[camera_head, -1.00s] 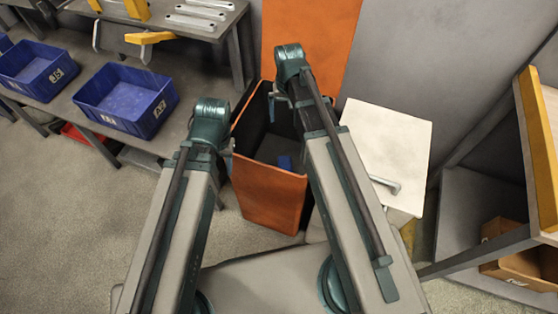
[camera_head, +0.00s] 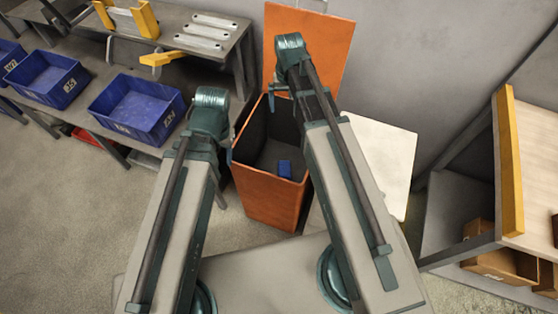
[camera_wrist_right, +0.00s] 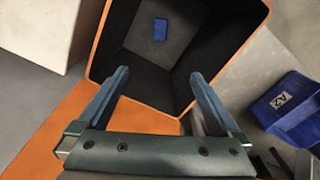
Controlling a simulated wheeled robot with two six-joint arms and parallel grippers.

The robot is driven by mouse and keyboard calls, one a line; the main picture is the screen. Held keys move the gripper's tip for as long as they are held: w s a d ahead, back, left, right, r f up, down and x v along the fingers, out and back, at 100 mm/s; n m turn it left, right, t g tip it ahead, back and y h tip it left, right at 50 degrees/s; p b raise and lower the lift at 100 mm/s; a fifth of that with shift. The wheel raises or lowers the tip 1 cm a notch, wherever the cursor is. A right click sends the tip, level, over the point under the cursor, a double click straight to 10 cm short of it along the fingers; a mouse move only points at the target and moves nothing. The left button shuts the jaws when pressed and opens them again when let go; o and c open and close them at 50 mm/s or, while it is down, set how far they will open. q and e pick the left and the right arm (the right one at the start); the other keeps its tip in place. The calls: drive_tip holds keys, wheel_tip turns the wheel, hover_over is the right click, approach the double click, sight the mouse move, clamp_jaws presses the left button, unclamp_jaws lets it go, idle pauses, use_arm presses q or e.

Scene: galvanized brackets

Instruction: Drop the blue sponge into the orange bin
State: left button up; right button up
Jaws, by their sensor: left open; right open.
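The orange bin (camera_head: 262,195) stands open in front of me with its lid (camera_head: 335,40) raised behind it. The small blue sponge (camera_head: 285,168) lies on the bin's grey floor; the right wrist view also shows it there (camera_wrist_right: 160,29), apart from the fingers. My right gripper (camera_head: 272,100) is over the bin's back part; in the right wrist view its two fingers (camera_wrist_right: 158,76) are apart with nothing between them. My left gripper (camera_head: 229,152) is by the bin's left rim, mostly hidden behind its own wrist.
A white box-like unit (camera_head: 385,160) stands right of the bin. Blue crates (camera_head: 135,107) sit on a low shelf at left, below a workbench (camera_head: 215,42) with metal brackets. A table with a yellow edge (camera_head: 508,160) is at right. Open floor (camera_head: 75,220) lies at left.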

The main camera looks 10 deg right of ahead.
use_arm(q)
drive_tip(key=shift+r+p, duration=0.45)
drive_tip(key=shift+r, duration=0.45)
use_arm(e)
drive_tip(key=shift+r, duration=0.9)
use_arm(q)
wheel_tip(320, 180, up, 10)
drive_tip(key=p, duration=0.9)
drive_tip(key=shift+f+p, duration=0.15)
drive_tip(key=shift+p, duration=0.2)
use_arm(e)
drive_tip(key=s+a+r+n, duration=0.2)
drive_tip(key=s+a+r, duration=0.3)
drive_tip(key=s, duration=0.2)
drive_tip(key=s+a+r+n+h, duration=0.1)
drive_tip(key=s+a+r+n, duration=0.2)
drive_tip(key=s, duration=0.4)
drive_tip(key=shift+s+a+r+n, duration=0.3)
drive_tip(key=shift+a+r, duration=0.6)
drive_tip(key=shift+a, duration=0.35)
